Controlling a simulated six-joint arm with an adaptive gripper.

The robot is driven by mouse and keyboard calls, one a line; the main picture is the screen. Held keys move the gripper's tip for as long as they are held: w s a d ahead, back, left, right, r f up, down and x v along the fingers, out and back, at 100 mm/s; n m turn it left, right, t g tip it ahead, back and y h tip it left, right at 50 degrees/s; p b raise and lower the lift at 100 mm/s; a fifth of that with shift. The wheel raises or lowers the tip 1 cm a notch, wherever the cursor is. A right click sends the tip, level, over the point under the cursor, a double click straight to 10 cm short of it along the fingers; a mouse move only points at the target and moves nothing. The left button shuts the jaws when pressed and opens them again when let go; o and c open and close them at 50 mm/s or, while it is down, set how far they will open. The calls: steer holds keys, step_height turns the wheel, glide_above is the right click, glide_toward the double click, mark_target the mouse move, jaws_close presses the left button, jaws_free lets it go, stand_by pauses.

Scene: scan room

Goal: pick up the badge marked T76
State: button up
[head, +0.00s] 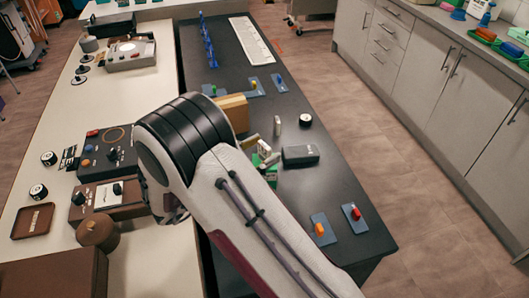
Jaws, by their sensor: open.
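No marking that reads T76 can be made out in the head view, so I cannot tell which thing is the badge. Small dark tags (68,158) with pale marks lie on the cream worktop at left, too small to read. Round black pieces with white faces lie nearby, one at the upper left (48,158) and one lower (38,191). A similar round piece (305,119) lies on the dark bench. My arm crosses the middle of the picture; its bend hides part of both surfaces. My gripper's fingers are hidden behind the arm.
A brown tray (33,222) lies at left. Control boxes with knobs (108,150) and a brown round-topped object (97,232) stand near my arm. The floor at right is clear.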

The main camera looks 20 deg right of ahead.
mark_target(264, 145)
steer(key=shift+w+d, duration=0.25)
steer(key=shift+d, duration=0.4)
steer(key=c, duration=1.1)
steer(key=shift+c, duration=0.2)
steer(key=shift+r, duration=0.15)
steer(key=shift+r, duration=4.85)
